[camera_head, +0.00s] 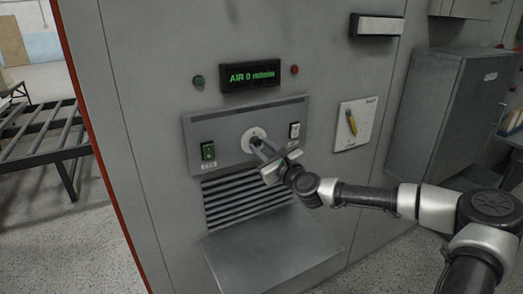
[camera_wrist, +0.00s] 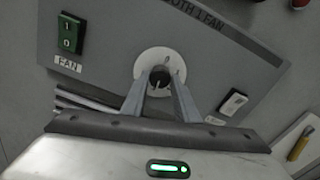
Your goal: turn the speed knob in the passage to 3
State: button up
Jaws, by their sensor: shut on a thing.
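The speed knob (camera_wrist: 159,78) is a small dark knob on a round white dial plate, set in the middle of a grey control panel (camera_head: 228,122). The white dial (camera_head: 254,136) also shows in the head view, partly behind my gripper. My gripper (camera_head: 260,147) reaches the panel from the right. In the wrist view its two fingers (camera_wrist: 160,88) are shut on the knob, one on each side. The dial's markings are too small to read. The display (camera_head: 250,76) above the panel reads "AIR 0 m/min" in green.
A green fan switch (camera_head: 208,151) is left of the knob and a white switch (camera_head: 294,130) right of it. A louvred vent (camera_head: 245,197) and a grey ledge (camera_head: 275,250) lie below. A grey cabinet (camera_head: 440,115) stands further right.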

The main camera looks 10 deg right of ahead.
jog(key=shift+m, duration=0.4)
jog(key=o, duration=1.1)
jog(key=shift+c, duration=0.2)
jog(key=shift+s, duration=0.1)
jog(key=b+v, duration=0.1)
jog(key=v, duration=1.6)
